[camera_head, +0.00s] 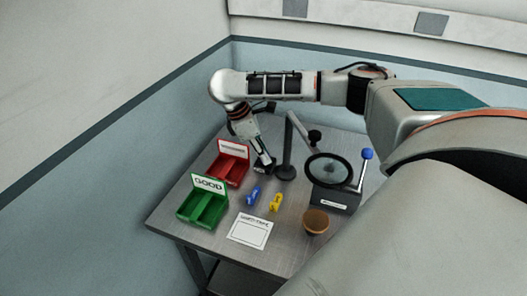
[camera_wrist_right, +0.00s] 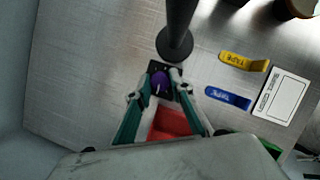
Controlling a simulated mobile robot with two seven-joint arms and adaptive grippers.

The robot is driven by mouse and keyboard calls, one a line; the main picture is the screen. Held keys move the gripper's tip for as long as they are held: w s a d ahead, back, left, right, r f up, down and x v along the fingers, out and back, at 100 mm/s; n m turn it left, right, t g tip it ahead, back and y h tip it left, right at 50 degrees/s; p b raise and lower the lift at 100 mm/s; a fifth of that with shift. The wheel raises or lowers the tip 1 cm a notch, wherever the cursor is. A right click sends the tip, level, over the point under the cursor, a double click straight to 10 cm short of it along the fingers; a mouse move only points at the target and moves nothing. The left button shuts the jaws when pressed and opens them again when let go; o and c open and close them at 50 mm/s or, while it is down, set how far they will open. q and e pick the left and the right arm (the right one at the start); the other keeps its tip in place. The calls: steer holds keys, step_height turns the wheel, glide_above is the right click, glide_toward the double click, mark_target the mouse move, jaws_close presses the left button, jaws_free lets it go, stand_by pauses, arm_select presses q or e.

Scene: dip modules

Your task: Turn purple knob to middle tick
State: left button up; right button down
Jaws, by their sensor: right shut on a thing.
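The purple knob (camera_wrist_right: 159,83) sits on a small dark panel (camera_wrist_right: 163,68) in the right wrist view, just beside the round base of a black post. A small pale mark shows on the knob, but the panel's ticks are too small to read. My right gripper (camera_wrist_right: 161,80) has its fingers on both sides of the knob and is shut on it. My left gripper is not in view.
A red bin (camera_head: 242,166) and a green bin (camera_head: 182,212) stand at the left. A post (camera_head: 288,150) rises close beside the gripper. Blue (camera_head: 253,195) and yellow (camera_head: 276,201) pieces, a white card (camera_head: 249,232), a brown round container (camera_head: 316,222) and a magnifier (camera_head: 328,170) are nearby.

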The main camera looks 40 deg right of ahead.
steer(key=m+y, duration=0.1)
steer(key=m, duration=0.1)
steer(key=m+g, duration=0.1)
steer(key=m, duration=0.2)
steer(key=shift+w+d+y, duration=0.1)
steer(key=shift+w+y, duration=0.05)
steer(key=shift+y, duration=0.25)
steer(key=m, duration=0.2)
steer(key=m+g+y, duration=0.1)
steer(key=m, duration=0.1)
steer(key=shift+d+m+y, duration=0.1)
steer(key=shift+m+y, duration=0.2)
steer(key=shift+m, duration=0.1)
steer(key=m, duration=0.2)
steer(key=m+y, duration=0.1)
steer(key=m, duration=0.1)
steer(key=shift+d+y, duration=0.1)
steer(key=shift+y, duration=0.2)
steer(key=m, duration=0.2)
steer(key=m+y, duration=0.1)
steer(key=m, duration=0.1)
steer(key=shift+d+m+t+y, duration=0.1)
steer(key=shift+m+t+y, duration=0.2)
steer(key=shift+t, duration=0.1)
steer(key=c, duration=1.8)
jaws_free()
